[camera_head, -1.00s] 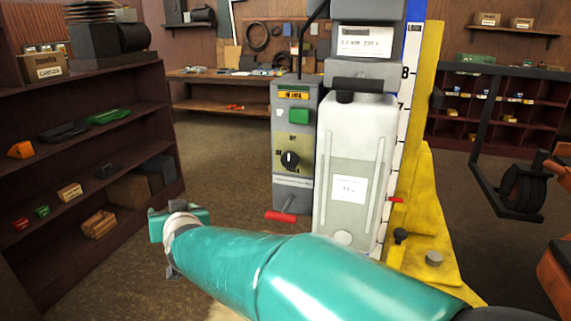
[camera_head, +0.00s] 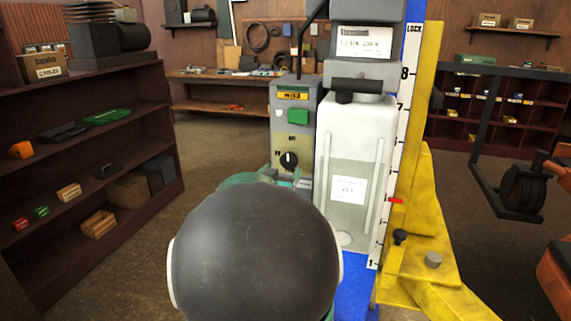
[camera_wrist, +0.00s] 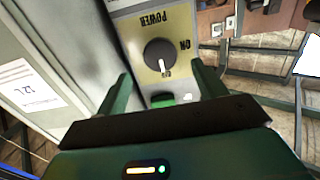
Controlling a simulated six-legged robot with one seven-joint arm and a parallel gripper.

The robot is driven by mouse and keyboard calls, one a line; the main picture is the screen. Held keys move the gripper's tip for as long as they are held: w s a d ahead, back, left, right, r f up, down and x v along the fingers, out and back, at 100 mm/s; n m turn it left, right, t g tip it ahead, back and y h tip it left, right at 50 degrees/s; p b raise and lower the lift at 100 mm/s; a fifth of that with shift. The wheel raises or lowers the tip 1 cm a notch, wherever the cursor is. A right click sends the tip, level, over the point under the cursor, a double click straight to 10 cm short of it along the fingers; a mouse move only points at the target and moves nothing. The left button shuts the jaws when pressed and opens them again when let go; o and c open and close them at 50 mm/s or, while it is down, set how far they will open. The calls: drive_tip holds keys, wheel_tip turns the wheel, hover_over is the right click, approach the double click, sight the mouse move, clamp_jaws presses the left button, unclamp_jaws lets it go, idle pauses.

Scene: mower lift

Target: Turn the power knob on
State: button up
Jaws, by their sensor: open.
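The power knob (camera_head: 289,160) is a round black dial on the front of the grey control box (camera_head: 281,95). Its white pointer points up in the head view. In the wrist view, the panel appears upside down and the knob (camera_wrist: 160,55) has its pointer downward, towards a small label that looks like OFF; ON is printed to its right. My gripper (camera_wrist: 164,82) is open, its two green fingers on either side of the knob's line in the wrist view, apparently short of it. In the head view, my dark rounded arm joint hides most of my gripper.
A green button (camera_head: 298,116) sits above the knob. A pale tank (camera_head: 352,150) stands right beside the box, with a yellow lift frame (camera_head: 425,220) further right. A dark shelf (camera_head: 100,150) stands at the left. Open floor lies between shelf and box.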

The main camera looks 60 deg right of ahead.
sight(288, 162)
drive_tip(key=d, duration=0.4)
drive_tip(key=w+d, duration=0.1)
drive_tip(key=d, duration=0.1)
drive_tip(key=shift+d, duration=0.1)
drive_tip(key=c, duration=1)
